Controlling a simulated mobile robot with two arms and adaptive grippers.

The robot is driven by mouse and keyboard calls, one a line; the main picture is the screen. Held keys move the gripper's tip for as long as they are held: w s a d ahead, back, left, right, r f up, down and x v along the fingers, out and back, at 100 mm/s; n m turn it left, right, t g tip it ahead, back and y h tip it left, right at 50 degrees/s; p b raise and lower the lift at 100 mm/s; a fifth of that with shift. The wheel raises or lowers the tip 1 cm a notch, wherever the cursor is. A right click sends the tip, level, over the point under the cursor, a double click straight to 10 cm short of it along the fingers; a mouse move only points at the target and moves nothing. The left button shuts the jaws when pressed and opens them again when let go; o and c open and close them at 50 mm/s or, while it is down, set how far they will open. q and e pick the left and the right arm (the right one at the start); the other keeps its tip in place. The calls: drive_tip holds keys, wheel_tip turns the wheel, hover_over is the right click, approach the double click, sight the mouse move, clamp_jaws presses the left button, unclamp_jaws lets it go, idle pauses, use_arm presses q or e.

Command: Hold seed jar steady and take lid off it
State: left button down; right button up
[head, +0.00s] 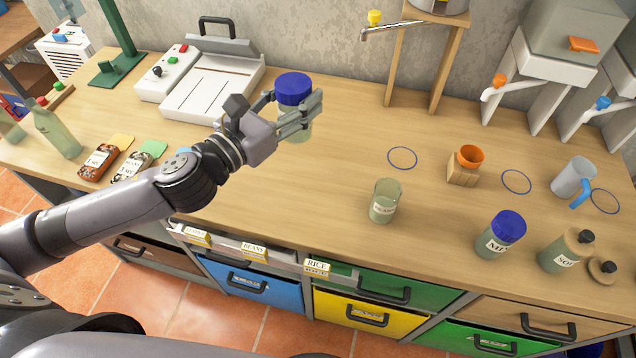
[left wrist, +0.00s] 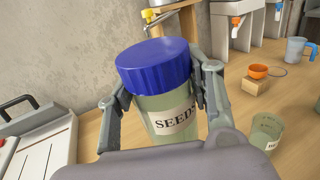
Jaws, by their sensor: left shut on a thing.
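The seed jar (left wrist: 165,118) is pale green glass with a cream label reading SEEDS. Its blue ribbed lid (head: 293,89) is on top, and the lid also shows in the left wrist view (left wrist: 155,66). My left gripper (head: 297,119) is shut around the jar's body below the lid, with one finger on each side in the left wrist view. My right gripper is not in view.
On the wooden bench (head: 340,190), an open glass jar (head: 384,203), a blue-lidded jar (head: 502,235) and a SOUP-like labelled jar (head: 566,250) stand to the right. A white press-like device (head: 212,84) stands behind left. A tap (head: 385,30) hangs at the back. Bench around the jar's right is clear.

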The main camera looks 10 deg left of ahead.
use_arm(q)
drive_tip(key=shift+f+b, duration=2.25)
drive_tip(key=shift+f, duration=7.55)
drive_tip(key=shift+f, duration=0.1)
drive_tip(key=c, duration=0.8)
unclamp_jaws()
drive_tip(key=shift+o, duration=0.2)
drive_tip(key=b+v, duration=0.3)
drive_tip(key=v, duration=0.7)
drive_tip(key=shift+s+a+b, duration=0.25)
drive_tip(key=shift+b, duration=0.1)
drive_tip(key=shift+s+a, duration=0.35)
drive_tip(key=shift+s, duration=0.3)
